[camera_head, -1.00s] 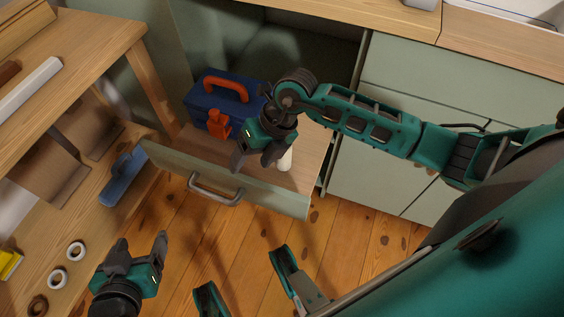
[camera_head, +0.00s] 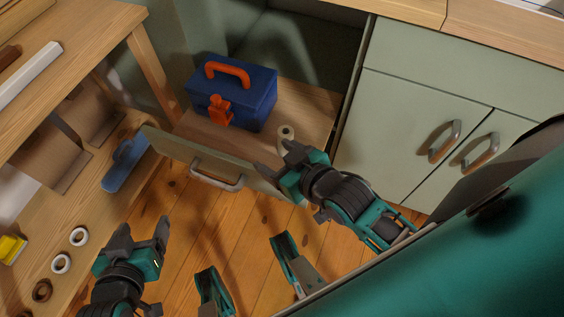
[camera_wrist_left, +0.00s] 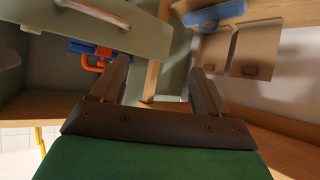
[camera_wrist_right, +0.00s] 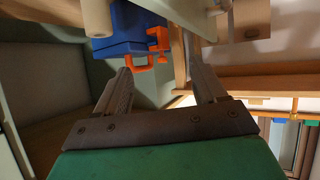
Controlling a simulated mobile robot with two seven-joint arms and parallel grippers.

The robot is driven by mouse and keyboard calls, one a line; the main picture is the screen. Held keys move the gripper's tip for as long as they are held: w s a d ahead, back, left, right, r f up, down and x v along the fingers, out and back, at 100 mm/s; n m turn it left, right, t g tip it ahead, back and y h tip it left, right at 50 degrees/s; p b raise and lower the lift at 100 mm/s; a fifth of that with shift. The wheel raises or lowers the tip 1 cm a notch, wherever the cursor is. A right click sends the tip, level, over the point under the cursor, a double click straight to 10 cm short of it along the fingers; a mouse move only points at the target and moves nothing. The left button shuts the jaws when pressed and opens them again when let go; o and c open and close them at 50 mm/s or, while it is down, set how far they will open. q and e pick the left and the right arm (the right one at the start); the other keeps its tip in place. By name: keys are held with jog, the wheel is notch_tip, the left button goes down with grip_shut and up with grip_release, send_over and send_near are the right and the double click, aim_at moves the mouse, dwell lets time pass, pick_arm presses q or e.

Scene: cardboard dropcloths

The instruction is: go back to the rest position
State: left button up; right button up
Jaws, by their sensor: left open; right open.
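My left gripper (camera_head: 143,230) is open and empty above the floor at the lower left of the head view. My right gripper (camera_head: 272,160) is open and empty near the right end of the open drawer's front (camera_head: 180,152). In the right wrist view nothing is between the fingers of the right gripper (camera_wrist_right: 166,82). In the left wrist view the left gripper (camera_wrist_left: 160,75) also holds nothing. A blue toolbox (camera_head: 255,95) with an orange handle and latch stands in the drawer. A pale roll (camera_head: 286,133) stands in the drawer to its right.
A wooden shelf unit (camera_head: 90,40) stands at the left, with a blue tool (camera_head: 124,168), white rings (camera_head: 61,263) and a yellow item (camera_head: 12,249) on its lower board. Green cabinets (camera_head: 390,110) with handles are at the right. Wooden floor (camera_head: 240,240) is open in front of the drawer.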

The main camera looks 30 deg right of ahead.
jog(key=shift+s+f+m+g, duration=0.4)
jog(key=shift+s+f+g, duration=0.2)
jog(key=shift+s+f, duration=0.3)
jog(key=shift+r, duration=0.1)
pick_arm(q)
jog(key=s+a+r+p, duration=0.1)
jog(key=a+r+p, duration=0.2)
jog(key=r+p, duration=0.8)
jog(key=p, duration=0.5)
jog(key=shift+s+a+r+y, duration=0.15)
jog(key=shift+s+r+y, duration=0.15)
jog(key=shift+r+y, duration=0.1)
pick_arm(e)
jog(key=s+d+r+h, duration=0.1)
jog(key=d+r, duration=0.2)
jog(key=r, duration=0.8)
jog(key=shift+s+d+r, duration=0.15)
jog(key=shift+s+r, duration=0.15)
jog(key=shift+r, duration=0.05)
pick_arm(q)
jog(key=shift+d, duration=0.2)
pick_arm(e)
jog(key=shift+a, duration=0.2)
